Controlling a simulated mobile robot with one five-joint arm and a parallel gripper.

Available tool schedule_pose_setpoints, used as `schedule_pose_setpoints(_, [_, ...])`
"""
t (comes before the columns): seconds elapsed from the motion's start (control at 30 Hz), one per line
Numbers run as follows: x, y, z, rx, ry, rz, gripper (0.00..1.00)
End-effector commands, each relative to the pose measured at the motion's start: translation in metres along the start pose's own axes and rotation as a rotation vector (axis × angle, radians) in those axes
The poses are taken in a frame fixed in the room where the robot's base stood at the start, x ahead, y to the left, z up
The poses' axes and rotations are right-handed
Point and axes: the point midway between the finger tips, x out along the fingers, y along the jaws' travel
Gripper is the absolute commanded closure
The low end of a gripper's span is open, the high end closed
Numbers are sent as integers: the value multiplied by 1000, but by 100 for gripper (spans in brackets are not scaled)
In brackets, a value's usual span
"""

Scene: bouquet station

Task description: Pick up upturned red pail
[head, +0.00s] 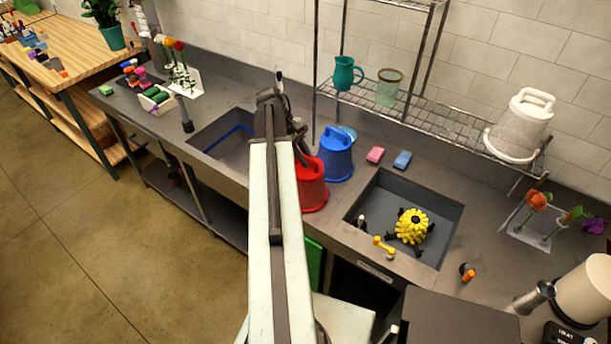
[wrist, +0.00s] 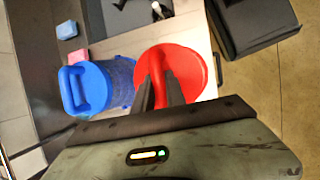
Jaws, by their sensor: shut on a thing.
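The upturned red pail (head: 312,190) stands on the grey counter between the two sinks, beside a blue pail (head: 336,163). In the wrist view the red pail (wrist: 195,68) shows its round red top, with the blue pail (wrist: 88,88) to its left. My gripper (head: 306,157) reaches down over the red pail from above. In the wrist view the fingers of my gripper (wrist: 164,82) are at the middle of the red top, shut on a red part of it. The exact grip point is partly hidden by the fingers. I cannot tell whether the pail's rim touches the counter.
A pink sponge (head: 375,155) and a blue sponge (head: 402,160) lie right of the blue pail. The right sink (head: 370,207) holds a yellow object (head: 411,226). A wire shelf (head: 440,127) hangs behind, bearing a jug (head: 346,74), a glass and a white pail (head: 521,126).

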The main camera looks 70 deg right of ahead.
Motion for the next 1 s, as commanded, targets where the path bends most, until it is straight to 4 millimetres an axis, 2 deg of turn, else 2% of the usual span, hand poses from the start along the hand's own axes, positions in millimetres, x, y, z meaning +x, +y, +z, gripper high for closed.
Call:
schedule_pose_setpoints(0.17, [-3, 1, 2, 0, 0, 0, 100])
schedule_pose_setpoints(0.27, [-12, 3, 5, 1, 0, 0, 100])
schedule_pose_setpoints(0.6, [-73, 16, 31, 1, -1, 0, 100])
schedule_pose_setpoints(0.73, [-90, 20, 38, 1, -1, 0, 100])
schedule_pose_setpoints(0.87, [-93, 21, 39, 1, -1, 0, 100])
schedule_pose_setpoints(0.93, [-84, 18, 37, -21, 5, 8, 100])
schedule_pose_setpoints(1.0, [-67, 11, 32, -99, 25, 40, 100])
